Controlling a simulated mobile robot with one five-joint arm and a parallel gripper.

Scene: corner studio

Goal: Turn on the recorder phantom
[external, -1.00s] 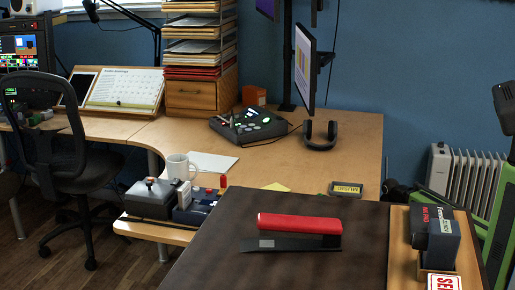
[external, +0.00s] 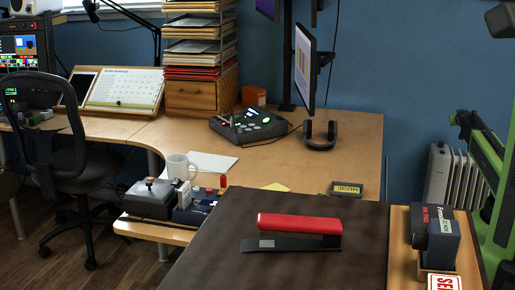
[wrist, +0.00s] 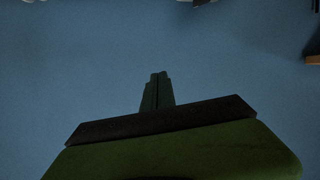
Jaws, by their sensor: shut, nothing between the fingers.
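A dark desktop unit with knobs and several lit green buttons (external: 248,125) stands on the wooden desk, left of the headphones; it looks like the recorder. Its phantom switch is too small to make out. My gripper (external: 462,122) is at the right, in front of the blue wall above the radiator, well apart from the unit. In the wrist view my gripper (wrist: 157,90) is shut and empty, with its fingers together against plain blue wall. The recorder does not show in the wrist view.
A red stapler (external: 299,225) lies on the dark front tabletop. Black headphones (external: 321,136) and a monitor (external: 304,67) are beside the unit. A white mug (external: 178,166) stands left. The right desk area is mostly clear.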

